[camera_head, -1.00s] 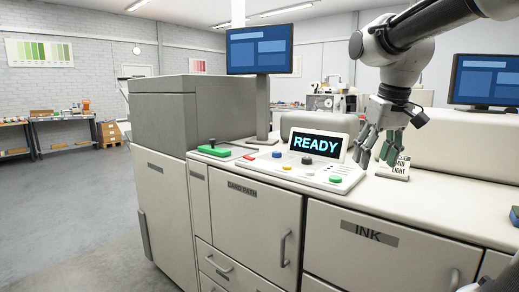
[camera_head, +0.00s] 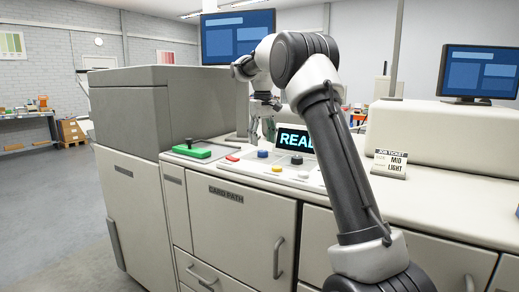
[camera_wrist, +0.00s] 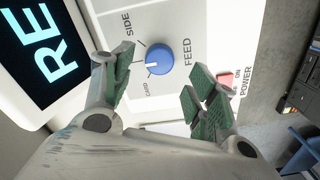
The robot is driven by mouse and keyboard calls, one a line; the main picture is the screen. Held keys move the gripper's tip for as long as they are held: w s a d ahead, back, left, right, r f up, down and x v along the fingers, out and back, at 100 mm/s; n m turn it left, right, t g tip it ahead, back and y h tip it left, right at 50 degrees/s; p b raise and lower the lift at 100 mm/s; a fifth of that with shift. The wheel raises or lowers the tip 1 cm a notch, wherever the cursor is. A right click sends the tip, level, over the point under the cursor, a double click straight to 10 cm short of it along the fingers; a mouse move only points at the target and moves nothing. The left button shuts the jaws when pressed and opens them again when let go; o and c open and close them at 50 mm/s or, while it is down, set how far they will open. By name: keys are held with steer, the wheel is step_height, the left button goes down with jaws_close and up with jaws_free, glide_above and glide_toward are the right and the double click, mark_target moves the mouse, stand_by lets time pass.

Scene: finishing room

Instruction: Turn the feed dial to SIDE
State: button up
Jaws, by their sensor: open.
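The feed dial (camera_wrist: 159,58) is a blue round knob on the light console, with FEED printed beside it. In the wrist view its labels SIDE (camera_wrist: 127,23) and CARD (camera_wrist: 147,89) lie to its left. A small white mark on the knob faces left and slightly down, seemingly nearer CARD. My gripper (camera_wrist: 160,66) is open, with its green-padded fingers on either side of the dial in this view; no contact shows. In the head view my gripper (camera_head: 262,128) hangs just above the blue dial (camera_head: 263,154).
A red power button (camera_wrist: 225,79) is close to the right-hand fingers. A READY display (camera_head: 296,140) stands behind the dial, partly hidden by my arm. A green block with a lever (camera_head: 190,151) is to the left. A job ticket (camera_head: 390,163) stands to the right.

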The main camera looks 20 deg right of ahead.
mark_target(263, 151)
step_height(263, 151, down, 4)
steer(key=shift+f, duration=0.1)
steer(key=c, duration=1.1)
steer(key=shift+o, duration=0.2)
steer(key=shift+m, duration=0.3)
steer(key=m, duration=0.4)
steer(key=shift+m, duration=0.3)
steer(key=m, duration=0.4)
steer(key=shift+m, duration=0.3)
